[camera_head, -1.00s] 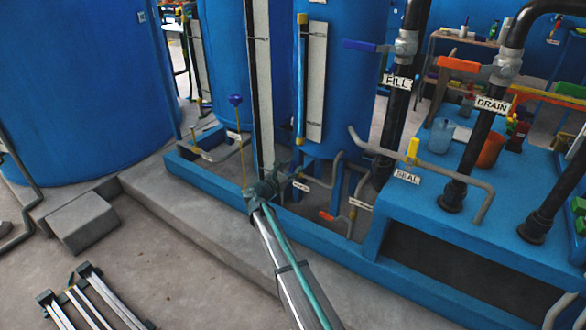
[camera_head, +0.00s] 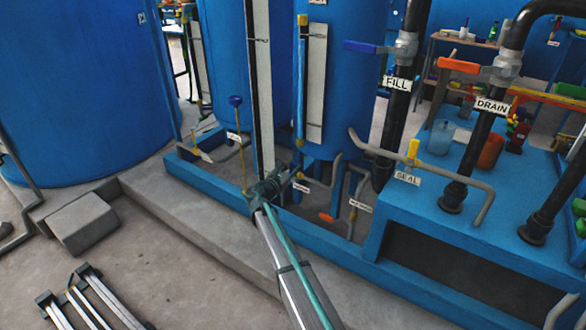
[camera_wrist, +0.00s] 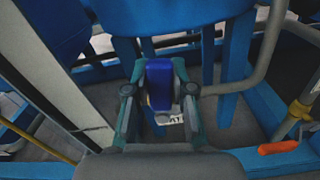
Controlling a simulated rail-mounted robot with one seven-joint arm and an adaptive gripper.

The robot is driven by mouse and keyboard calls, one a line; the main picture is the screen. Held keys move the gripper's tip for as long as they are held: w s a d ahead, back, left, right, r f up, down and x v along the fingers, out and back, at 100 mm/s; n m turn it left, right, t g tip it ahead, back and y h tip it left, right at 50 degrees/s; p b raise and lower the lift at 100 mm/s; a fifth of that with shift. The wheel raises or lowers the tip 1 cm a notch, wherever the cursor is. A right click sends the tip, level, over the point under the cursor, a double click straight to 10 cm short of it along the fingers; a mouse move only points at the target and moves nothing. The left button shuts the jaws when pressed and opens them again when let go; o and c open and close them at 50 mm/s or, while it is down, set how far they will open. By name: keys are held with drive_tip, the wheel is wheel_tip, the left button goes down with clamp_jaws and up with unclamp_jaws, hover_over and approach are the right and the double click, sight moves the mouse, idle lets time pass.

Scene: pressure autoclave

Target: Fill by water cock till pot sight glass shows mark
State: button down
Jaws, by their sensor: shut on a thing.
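My gripper (camera_head: 270,186) is low in front of the blue pot (camera_head: 350,80). In the wrist view my gripper (camera_wrist: 160,92) has its two fingers closed on either side of a blue cock handle (camera_wrist: 159,78). A small white label, partly hidden, shows just beyond the handle; it also shows in the head view (camera_head: 300,187). The sight glass (camera_head: 301,85) is an upright tube on the pot, with blue along most of its length and yellow at its top. A pale plate (camera_head: 316,85) stands beside it. I cannot make out a mark or exact level.
An orange-red handle (camera_head: 327,217) is low to the right of my gripper. FILL (camera_head: 361,46), DRAIN (camera_head: 458,65) and SEAL (camera_head: 413,150) valves stand to the right. A tall blue knob on a yellow rod (camera_head: 238,101) is to the left. The blue frame edge and concrete step lie in front.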

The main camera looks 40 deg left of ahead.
drive_tip(key=a+n+p, duration=0.1)
drive_tip(key=p, duration=0.2)
drive_tip(key=shift+r, duration=0.35)
drive_tip(key=shift+s+a+f+n+p, duration=0.1)
drive_tip(key=shift+a+f+n+p, duration=0.2)
drive_tip(key=shift+n+p, duration=0.4)
drive_tip(key=c, duration=1)
unclamp_jaws()
drive_tip(key=shift+a, duration=0.1)
drive_tip(key=shift+o, duration=0.2)
drive_tip(key=s+d, duration=0.1)
drive_tip(key=s, duration=1.1)
drive_tip(key=shift+d, duration=0.2)
